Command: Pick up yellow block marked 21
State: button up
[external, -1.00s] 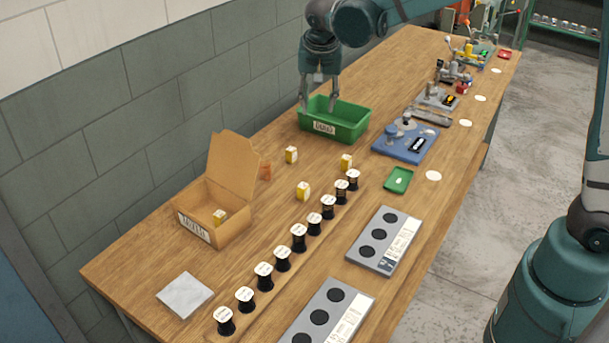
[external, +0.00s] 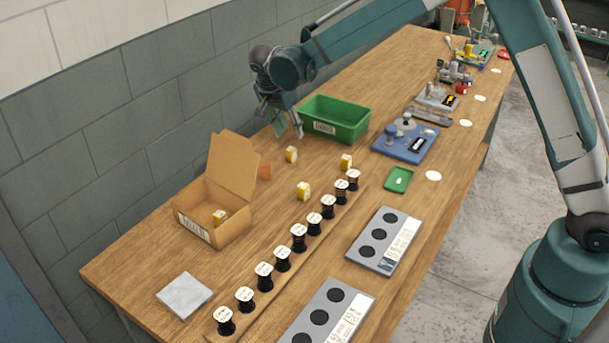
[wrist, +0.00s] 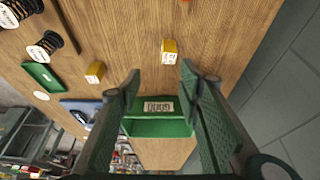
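Three small yellow blocks with white labelled faces stand on the wooden table: one near the wall (external: 291,155), one to its right (external: 346,161), and one nearer the spools (external: 303,191). A further yellow block (external: 219,217) is inside the cardboard box. The numbers are too small to read, so I cannot tell which is 21. My gripper (external: 288,134) is open and empty, above the table just behind the block near the wall. In the wrist view, one yellow block (wrist: 169,51) shows just beyond the gap between my open fingertips (wrist: 160,77), another (wrist: 94,72) to the left.
A green bin (external: 352,122) stands right of my gripper. The open cardboard box (external: 228,236) is at the left. A row of black spools (external: 282,260) runs along the table, with grey trays (external: 385,241) beyond. The wall is close behind my gripper.

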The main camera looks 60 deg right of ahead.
aim_at(290, 148)
jog(key=shift+m, duration=0.6)
jog(key=f, duration=0.1)
jog(key=w+f, duration=0.1)
jog(key=f, duration=0.1)
jog(key=shift+w+d+f, duration=0.3)
jog(key=shift+w+f, duration=0.05)
jog(key=shift+w, duration=0.05)
jog(key=shift+x, duration=1.3)
jog(key=shift+x, duration=2.65)
jog(key=shift+a, duration=0.1)
jog(key=c, duration=0.9)
